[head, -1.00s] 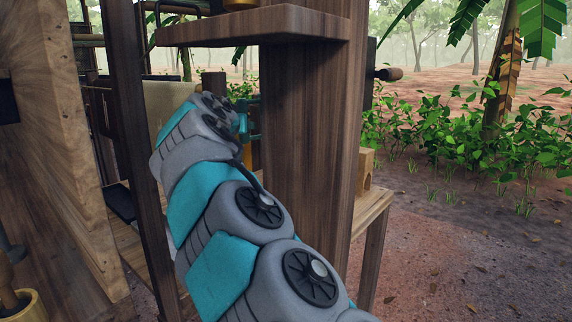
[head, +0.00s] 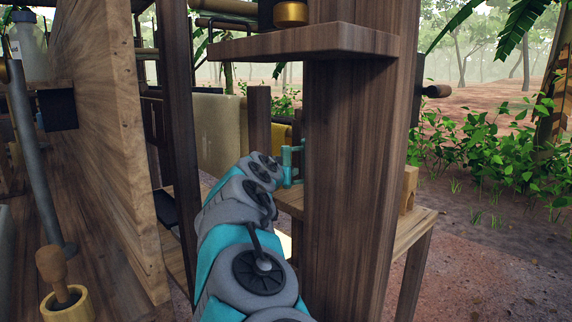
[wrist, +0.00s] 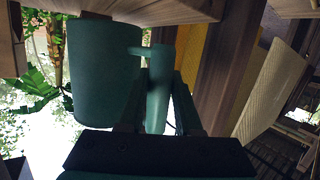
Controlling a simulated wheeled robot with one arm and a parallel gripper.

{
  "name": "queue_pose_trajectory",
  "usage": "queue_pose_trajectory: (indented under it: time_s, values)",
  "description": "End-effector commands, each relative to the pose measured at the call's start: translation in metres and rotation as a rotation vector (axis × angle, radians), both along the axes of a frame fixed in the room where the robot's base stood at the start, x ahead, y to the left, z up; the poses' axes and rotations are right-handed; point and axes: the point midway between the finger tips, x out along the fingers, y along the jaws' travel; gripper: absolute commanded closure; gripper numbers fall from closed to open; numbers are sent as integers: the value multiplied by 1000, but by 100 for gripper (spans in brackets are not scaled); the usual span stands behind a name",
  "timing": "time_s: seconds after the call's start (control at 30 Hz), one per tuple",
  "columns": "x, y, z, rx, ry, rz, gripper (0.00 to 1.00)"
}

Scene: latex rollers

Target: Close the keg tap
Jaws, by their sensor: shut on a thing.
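My gripper shows at the end of my arm in the head view (head: 290,165), beside a thick wooden post that partly hides it. In the wrist view its two dark fingers (wrist: 158,108) are shut on the upright handle of a teal mug-like cylinder (wrist: 103,75). The cylinder's body is left of the fingers, and it appears held clear of any surface. I cannot make out the keg tap for certain in either view. A brass-coloured cylinder (head: 290,14) stands on the shelf above my gripper, with its upper part cut off by the frame.
The wooden post (head: 350,190) and its shelf (head: 305,42) stand close right of my arm. A wooden table (head: 412,225) with a small block (head: 408,190) is behind. A plank wall (head: 110,150) bounds the left. Pale sheets (head: 218,130) hang behind.

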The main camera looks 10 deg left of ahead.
Motion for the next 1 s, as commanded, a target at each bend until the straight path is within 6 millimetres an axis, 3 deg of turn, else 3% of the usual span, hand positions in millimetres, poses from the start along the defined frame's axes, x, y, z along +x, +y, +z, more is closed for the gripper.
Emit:
queue_pose_trajectory:
  time_s: [0.17, 0.6, 0.63, 0.9, 1.0]
  values:
    - [-1, 1, -11, -3, -6, 4, 100]
    - [0, 1, -17, -2, -5, 4, 100]
    - [0, 1, -17, 0, -4, 3, 65]
    - [0, 1, -17, 0, -3, 2, 36]
    - [0, 1, -17, 0, -2, 2, 36]
